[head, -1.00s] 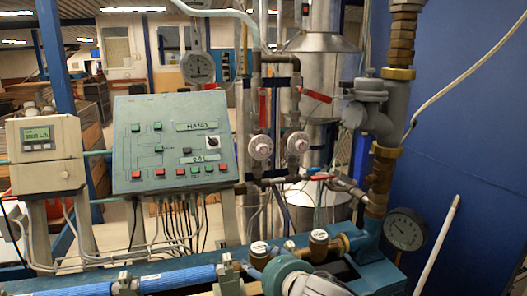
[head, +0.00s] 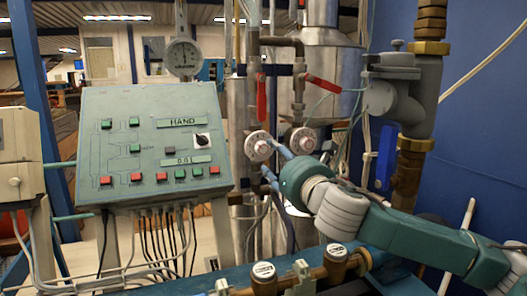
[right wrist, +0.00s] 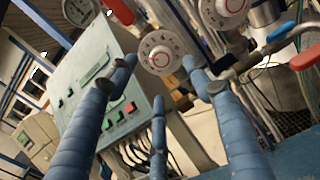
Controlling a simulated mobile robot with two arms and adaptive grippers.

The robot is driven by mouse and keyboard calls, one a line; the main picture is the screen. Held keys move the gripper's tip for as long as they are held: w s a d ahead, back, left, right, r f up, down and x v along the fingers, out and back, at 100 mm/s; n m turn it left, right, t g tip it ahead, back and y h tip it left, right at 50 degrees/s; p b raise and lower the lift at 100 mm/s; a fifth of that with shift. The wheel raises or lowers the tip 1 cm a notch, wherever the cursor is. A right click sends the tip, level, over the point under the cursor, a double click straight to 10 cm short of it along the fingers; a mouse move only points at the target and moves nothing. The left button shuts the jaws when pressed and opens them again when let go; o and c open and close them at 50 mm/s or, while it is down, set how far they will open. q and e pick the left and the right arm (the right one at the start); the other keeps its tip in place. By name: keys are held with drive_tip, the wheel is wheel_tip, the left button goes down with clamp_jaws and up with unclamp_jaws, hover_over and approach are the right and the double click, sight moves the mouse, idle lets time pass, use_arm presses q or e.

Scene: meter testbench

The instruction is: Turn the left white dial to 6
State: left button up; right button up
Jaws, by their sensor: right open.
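The left white dial (head: 259,146) is a round knob with a red ring on its face, mounted on a vertical pipe. The right white dial (head: 303,140) is beside it. My right gripper (head: 271,162) comes in from the right, its blue fingers spread and its tips close to the left dial. In the right wrist view, the left dial (right wrist: 160,54) shows between the open fingers (right wrist: 160,78), and the right dial (right wrist: 224,10) is at the top. I cannot tell whether a finger touches the dial. The dial's numbers are too small to read. My left gripper is out of view.
A green control panel (head: 150,145) with buttons stands to the left. Red-handled valves (head: 261,100) sit above the dials. A thick grey and brass pipe (head: 412,120) stands at the right. Blue-green piping and brass fittings (head: 264,272) run along the bottom.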

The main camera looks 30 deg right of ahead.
sight(264, 148)
drive_tip(key=p+x, duration=0.1)
drive_tip(key=x, duration=0.4)
drive_tip(key=shift+w, duration=0.25)
drive_tip(key=shift+p+x, duration=0.4)
drive_tip(key=shift+x, duration=0.8)
drive_tip(key=shift+w+d+f, duration=0.1)
drive_tip(key=shift+w, duration=0.45)
drive_tip(key=shift+c, duration=1)
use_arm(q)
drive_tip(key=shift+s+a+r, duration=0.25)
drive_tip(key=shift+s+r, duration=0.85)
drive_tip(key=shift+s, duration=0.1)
use_arm(e)
drive_tip(key=c, duration=0.9)
